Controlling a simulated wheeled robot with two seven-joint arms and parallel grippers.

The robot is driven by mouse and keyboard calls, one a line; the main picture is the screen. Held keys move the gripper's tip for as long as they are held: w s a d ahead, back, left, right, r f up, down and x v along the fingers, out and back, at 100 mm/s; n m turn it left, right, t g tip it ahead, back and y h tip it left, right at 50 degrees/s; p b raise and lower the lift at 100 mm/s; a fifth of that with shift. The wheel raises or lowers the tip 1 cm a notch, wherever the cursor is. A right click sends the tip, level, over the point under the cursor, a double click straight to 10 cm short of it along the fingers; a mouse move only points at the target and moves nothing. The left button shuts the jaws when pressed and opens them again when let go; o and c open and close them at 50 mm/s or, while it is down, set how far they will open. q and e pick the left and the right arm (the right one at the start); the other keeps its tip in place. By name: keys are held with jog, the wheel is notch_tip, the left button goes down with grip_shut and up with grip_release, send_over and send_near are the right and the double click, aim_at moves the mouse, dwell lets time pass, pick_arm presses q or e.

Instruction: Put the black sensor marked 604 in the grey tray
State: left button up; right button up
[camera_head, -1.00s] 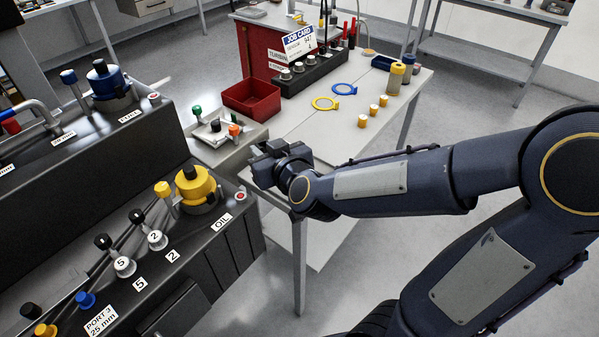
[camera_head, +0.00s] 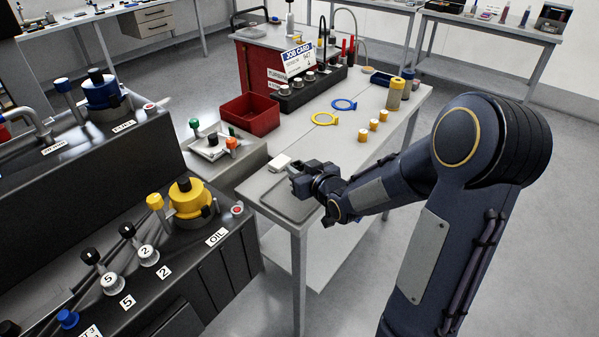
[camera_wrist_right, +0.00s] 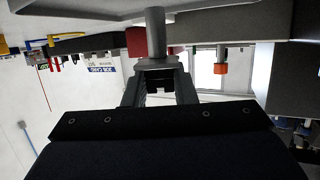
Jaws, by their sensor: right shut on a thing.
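My right gripper (camera_head: 302,176) is at the near left corner of the white table, over or just beside the grey tray (camera_head: 279,201). In the right wrist view it (camera_wrist_right: 158,92) is shut on a dark grey cylindrical part with a wider collar, taken as the sensor (camera_wrist_right: 156,35). The part's stem points toward the grey surface at the picture's top; whether it touches is unclear. My left gripper is not in view.
A red bin (camera_head: 250,114), blue ring (camera_head: 344,104), yellow ring (camera_head: 324,119) and several yellow-capped pieces stand farther back. The black engine panel (camera_head: 100,175) with valves is at left. A job card (camera_head: 298,60) stands behind.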

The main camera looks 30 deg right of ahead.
jog(key=shift+f, duration=0.45)
jog(key=shift+f+b, duration=0.2)
jog(key=shift+b, duration=0.1)
jog(key=o, duration=1)
jog(key=shift+r+p, duration=0.35)
jog(key=shift+p, duration=0.1)
jog(key=b+v, duration=0.1)
jog(key=v, duration=1)
jog(key=s+a+g+y, duration=0.2)
jog(key=s+a+g, duration=0.2)
jog(key=s, duration=0.5)
jog(key=s+a+m+g+y, duration=0.1)
jog(key=s+a+g, duration=0.4)
jog(key=s+a, duration=0.2)
jog(key=s, duration=0.2)
jog(key=shift+s+a+f+m+y, duration=0.25)
jog(key=shift+s+f+m+y, duration=0.05)
jog(key=shift+s+f+y, duration=0.1)
